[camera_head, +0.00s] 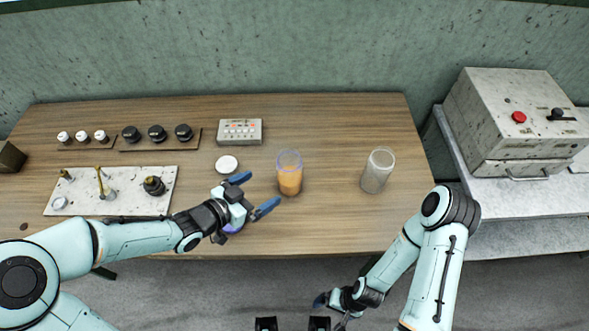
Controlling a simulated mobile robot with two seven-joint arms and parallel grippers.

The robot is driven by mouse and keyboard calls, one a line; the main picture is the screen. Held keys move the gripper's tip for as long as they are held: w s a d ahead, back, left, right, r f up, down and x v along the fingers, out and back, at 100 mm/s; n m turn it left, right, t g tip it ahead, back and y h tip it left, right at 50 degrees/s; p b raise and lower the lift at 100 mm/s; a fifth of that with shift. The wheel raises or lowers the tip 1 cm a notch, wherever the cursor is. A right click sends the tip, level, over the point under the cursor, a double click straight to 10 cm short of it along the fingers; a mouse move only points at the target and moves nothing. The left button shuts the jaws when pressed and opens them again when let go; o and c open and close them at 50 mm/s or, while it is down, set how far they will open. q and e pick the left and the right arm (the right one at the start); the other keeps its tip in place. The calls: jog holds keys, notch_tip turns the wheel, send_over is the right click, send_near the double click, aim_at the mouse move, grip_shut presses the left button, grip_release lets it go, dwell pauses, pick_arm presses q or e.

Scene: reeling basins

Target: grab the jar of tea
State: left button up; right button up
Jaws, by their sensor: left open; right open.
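A clear jar with orange-brown contents (290,178), which looks like the jar of tea, stands upright near the middle of the wooden table. My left gripper (254,194) is open just left of the jar, its blue fingers pointing toward it. The fingers look apart from the jar, one at the back and one at the front. My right gripper (330,304) is low in front of the table, away from the jar; its fingers are small in this view and it holds nothing visible.
A clear, empty-looking glass (377,170) stands right of the jar. A white lid (227,164) lies behind my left gripper, and a purple-blue object (233,230) is mostly hidden under it. A control box (240,132), knob strips and a fixture plate (110,191) occupy the table's left and back.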

aim_at(280, 180)
pick_arm(q)
jog(key=b+x, duration=0.1)
jog(key=x, duration=0.5)
jog(key=shift+s+b, duration=0.15)
jog(key=shift+b, duration=0.15)
jog(key=shift+x, duration=3.05)
jog(key=shift+d+r, duration=0.2)
jog(key=c, duration=1.2)
pick_arm(e)
jog(key=s+f, duration=0.1)
jog(key=f, duration=0.2)
jog(key=shift+s, duration=0.35)
